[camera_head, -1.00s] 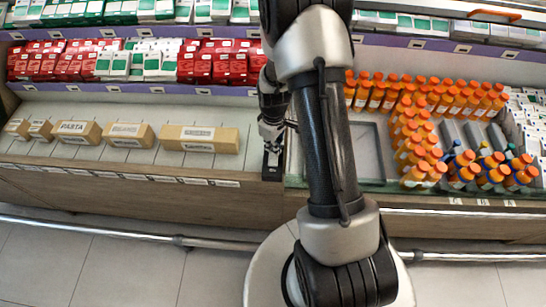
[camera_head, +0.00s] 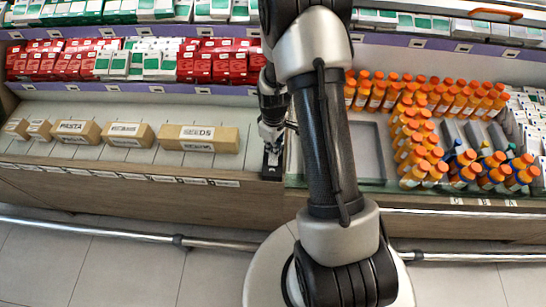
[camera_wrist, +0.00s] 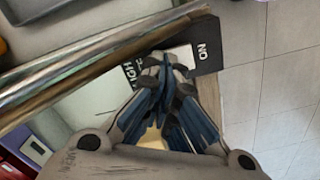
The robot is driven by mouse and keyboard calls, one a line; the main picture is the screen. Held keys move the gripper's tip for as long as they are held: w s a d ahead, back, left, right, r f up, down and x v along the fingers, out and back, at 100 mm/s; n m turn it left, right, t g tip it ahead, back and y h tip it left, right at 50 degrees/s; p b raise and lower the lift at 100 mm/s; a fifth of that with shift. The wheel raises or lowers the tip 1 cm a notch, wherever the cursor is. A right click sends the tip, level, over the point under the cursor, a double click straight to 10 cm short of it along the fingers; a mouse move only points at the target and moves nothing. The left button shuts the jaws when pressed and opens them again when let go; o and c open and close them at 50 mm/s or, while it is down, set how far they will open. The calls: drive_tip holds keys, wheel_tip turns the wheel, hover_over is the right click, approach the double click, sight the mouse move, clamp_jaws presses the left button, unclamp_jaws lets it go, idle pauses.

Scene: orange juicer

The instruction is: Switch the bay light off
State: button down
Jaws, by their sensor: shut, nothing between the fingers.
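The bay light switch sits on a dark panel (camera_wrist: 207,58) at the shelf front, with white lettering that reads like an upside-down "ON" and a partly hidden white label with "LIGHT". In the head view the panel (camera_head: 272,160) shows as a small dark block between the two shelf sections. My gripper (camera_wrist: 168,62) is shut and empty, with its fingertips over the panel and label. In the head view my gripper (camera_head: 270,135) is just above the panel. The switch's moving part is hidden by the fingers, so its position cannot be told.
A metal rail (camera_wrist: 90,68) runs close to the fingers. Cardboard boxes (camera_head: 198,138) stand left of the panel. An empty grey tray (camera_head: 366,150) and orange-capped bottles (camera_head: 412,140) are to the right. The tiled floor (camera_head: 120,270) in front is clear.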

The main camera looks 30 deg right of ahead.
drive_tip(key=shift+f+b, duration=0.5)
drive_tip(key=shift+f, duration=0.2)
idle(0.3)
drive_tip(key=shift+r+p, duration=2.6)
drive_tip(key=shift+r, duration=0.95)
